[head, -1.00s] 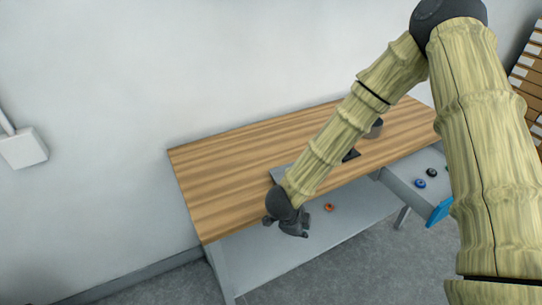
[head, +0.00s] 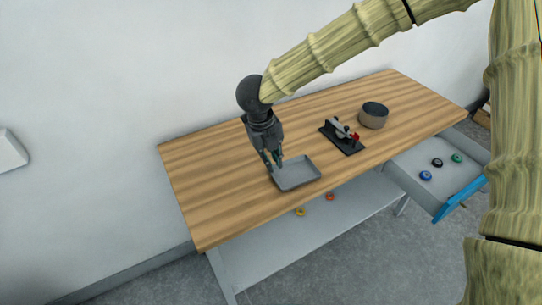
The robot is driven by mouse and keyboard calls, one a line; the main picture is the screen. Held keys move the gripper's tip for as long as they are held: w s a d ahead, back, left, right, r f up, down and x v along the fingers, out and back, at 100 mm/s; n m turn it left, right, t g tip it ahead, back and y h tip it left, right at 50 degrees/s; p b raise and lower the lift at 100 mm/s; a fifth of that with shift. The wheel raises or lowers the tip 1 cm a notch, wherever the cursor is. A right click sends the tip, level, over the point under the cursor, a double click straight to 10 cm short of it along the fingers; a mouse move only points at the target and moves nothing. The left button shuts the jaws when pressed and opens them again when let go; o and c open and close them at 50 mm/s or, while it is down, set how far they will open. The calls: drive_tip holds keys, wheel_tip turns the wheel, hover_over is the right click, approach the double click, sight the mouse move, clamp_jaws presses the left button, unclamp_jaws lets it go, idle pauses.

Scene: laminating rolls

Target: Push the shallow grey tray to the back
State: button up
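The shallow grey tray (head: 297,184) sits on the wooden table top, close to its front edge, left of the middle. It looks empty, though its back left corner is partly hidden by my gripper. My gripper (head: 272,163) points down at the tray's back left corner. I cannot tell whether its fingers touch the tray. Its fingers are seen edge-on and small, so their opening is unclear. A small green patch shows beside the fingertips.
Behind and right of the tray stand a black-based device with a red part (head: 343,135) and a dark round bowl (head: 373,115). An open drawer (head: 425,168) with several coloured rings juts out at right. The table's left part (head: 205,185) is clear. Rings lie on the lower shelf (head: 270,250).

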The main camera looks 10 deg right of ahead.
sight(277, 182)
drive_tip(key=shift+w+d+f+p, duration=0.2)
drive_tip(key=shift+d+f+p, duration=0.2)
drive_tip(key=shift+f, duration=1.45)
drive_tip(key=shift+w+d+f+p, duration=0.25)
drive_tip(key=shift+f+p, duration=0.2)
drive_tip(key=shift+f, duration=1.45)
drive_tip(key=shift+w+d+f+p, duration=0.15)
drive_tip(key=shift+d+f+p, duration=0.25)
drive_tip(key=shift+f, duration=1.45)
clamp_jaws()
drive_tip(key=shift+a, duration=0.1)
